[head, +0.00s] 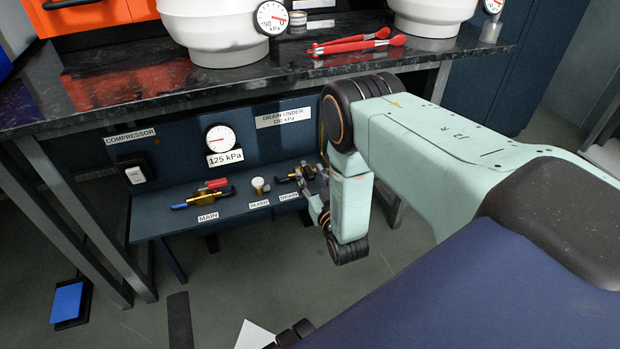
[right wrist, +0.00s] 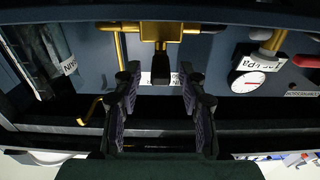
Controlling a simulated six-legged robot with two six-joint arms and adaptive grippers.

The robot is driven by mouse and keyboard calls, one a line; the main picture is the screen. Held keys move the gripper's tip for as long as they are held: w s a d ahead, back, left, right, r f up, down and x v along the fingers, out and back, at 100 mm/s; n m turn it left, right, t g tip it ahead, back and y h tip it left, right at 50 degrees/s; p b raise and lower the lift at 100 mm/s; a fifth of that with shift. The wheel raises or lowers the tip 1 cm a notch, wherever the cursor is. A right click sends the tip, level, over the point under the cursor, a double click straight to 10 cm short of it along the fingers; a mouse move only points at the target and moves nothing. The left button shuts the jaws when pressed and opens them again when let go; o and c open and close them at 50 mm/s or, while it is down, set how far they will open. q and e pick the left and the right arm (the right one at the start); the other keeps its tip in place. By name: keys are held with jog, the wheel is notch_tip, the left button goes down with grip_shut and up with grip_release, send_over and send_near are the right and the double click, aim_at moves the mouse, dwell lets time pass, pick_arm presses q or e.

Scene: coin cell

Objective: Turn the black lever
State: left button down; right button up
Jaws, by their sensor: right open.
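The black lever (right wrist: 162,66) hangs from a brass valve body (right wrist: 160,30) in the right wrist view. In the head view the brass drain valve (head: 296,175) is at the right end of the dark shelf, above the DRAIN label (head: 289,196), partly hidden by my gripper. My right gripper (head: 316,188) is at this valve. It also shows in the right wrist view (right wrist: 160,80), open, with its fingers on either side of the lever and a gap on each side. My left gripper is not in view.
The MAIN valve (head: 207,195), with red and blue handles, and the white BLEED knob (head: 260,184) stand left on the same shelf. A gauge (head: 220,139) above reads near a 125 kPa label. The dark countertop (head: 130,95) overhangs the panel, carrying red tongs (head: 345,47).

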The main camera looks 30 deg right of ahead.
jog(key=shift+w, duration=0.45)
jog(key=shift+c, duration=0.3)
grip_shut()
